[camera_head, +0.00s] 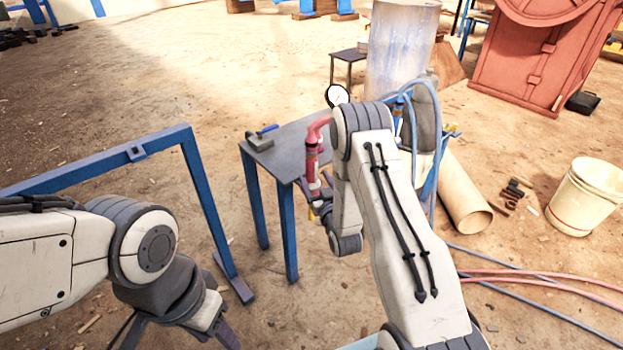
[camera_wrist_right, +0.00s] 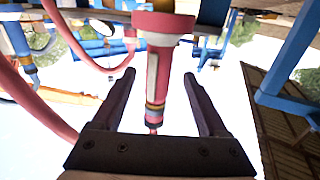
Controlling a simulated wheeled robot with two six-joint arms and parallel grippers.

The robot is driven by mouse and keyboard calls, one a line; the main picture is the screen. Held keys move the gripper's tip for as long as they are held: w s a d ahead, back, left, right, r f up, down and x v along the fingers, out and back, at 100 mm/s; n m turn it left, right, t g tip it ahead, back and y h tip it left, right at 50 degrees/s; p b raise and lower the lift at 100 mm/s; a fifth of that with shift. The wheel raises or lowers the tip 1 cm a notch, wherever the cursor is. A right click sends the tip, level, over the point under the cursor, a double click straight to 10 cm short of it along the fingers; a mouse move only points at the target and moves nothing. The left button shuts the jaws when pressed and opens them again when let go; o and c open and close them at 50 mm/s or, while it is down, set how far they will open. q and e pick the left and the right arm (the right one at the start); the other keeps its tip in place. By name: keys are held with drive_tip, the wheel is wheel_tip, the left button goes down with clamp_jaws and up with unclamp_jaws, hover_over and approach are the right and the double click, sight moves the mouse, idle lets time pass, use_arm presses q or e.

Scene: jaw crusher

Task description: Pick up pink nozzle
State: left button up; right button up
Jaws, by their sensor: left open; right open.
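The pink nozzle (camera_head: 312,158) stands upright by the small table's near right corner, its curved pink top beside my right arm. In the right wrist view the pink nozzle (camera_wrist_right: 158,75) has a pale stripe and coloured bands, and lies between the two spread fingers of my right gripper (camera_wrist_right: 159,78). Gaps show on both sides, so the fingers are open around it, not closed on it. In the head view my right gripper (camera_head: 320,205) is partly hidden at the nozzle's lower part. My left gripper (camera_head: 222,332) is low at the bottom edge, empty and partly cut off.
The dark-topped small table (camera_head: 285,148) with blue legs carries a grey and blue tool (camera_head: 260,138). A blue frame (camera_head: 190,150) stands to its left. A pale tube (camera_head: 465,190), a white bucket (camera_head: 585,197) and hoses (camera_head: 545,275) lie right. A pink hose (camera_wrist_right: 45,95) hangs near the right gripper.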

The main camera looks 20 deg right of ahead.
sight(313, 172)
drive_tip(key=w, duration=0.4)
drive_tip(key=shift+w+d+r, duration=0.2)
drive_tip(key=shift+w+r, duration=0.05)
drive_tip(key=shift+r, duration=0.05)
clamp_jaws()
wheel_tip(313, 172, up, 18)
drive_tip(key=p, duration=0.3)
idle(0.3)
idle(2.4)
